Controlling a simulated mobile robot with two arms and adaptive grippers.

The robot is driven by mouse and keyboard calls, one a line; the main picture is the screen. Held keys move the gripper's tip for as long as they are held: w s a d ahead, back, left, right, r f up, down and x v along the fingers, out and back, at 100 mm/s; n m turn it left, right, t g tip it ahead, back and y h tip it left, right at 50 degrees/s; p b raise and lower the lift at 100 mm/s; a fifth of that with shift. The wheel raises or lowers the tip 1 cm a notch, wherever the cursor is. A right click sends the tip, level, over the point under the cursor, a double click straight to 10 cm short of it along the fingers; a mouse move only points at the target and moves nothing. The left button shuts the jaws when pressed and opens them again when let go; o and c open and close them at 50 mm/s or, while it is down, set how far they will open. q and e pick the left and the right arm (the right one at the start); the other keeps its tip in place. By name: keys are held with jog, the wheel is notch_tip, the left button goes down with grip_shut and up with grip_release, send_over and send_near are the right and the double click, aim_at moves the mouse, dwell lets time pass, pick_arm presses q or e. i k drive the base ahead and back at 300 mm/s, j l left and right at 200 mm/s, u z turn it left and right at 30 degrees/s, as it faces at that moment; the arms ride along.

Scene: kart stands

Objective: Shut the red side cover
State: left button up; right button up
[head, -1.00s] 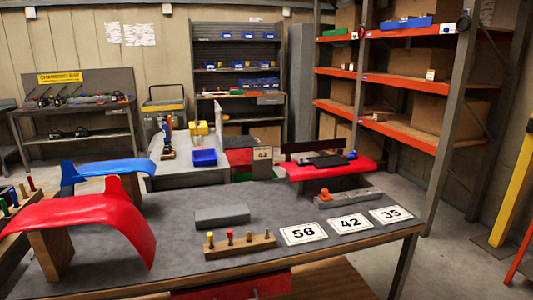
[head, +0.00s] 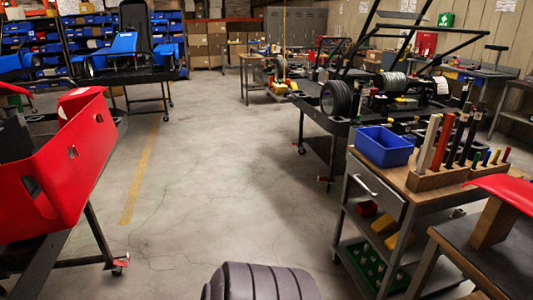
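A large red side panel (head: 75,165) stands at the left edge in the head view, on a dark stand with castors. It looks like the red side cover, with small dark round fittings on its face. Its left part runs out of the picture, so I cannot tell how far open it is. Neither of my grippers is in view. A dark ribbed shape shows at the bottom middle; I cannot tell what it is.
Clear concrete floor (head: 200,160) with a yellow line runs down the middle. A tool cart (head: 385,215) with a blue bin (head: 383,147) stands at the right. A bare kart frame on a stand is behind it. A blue kart (head: 130,45) is at the back left.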

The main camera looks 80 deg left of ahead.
aim_at(68, 184)
jog(key=k+u, duration=0.2)
jog(key=u, duration=4.05)
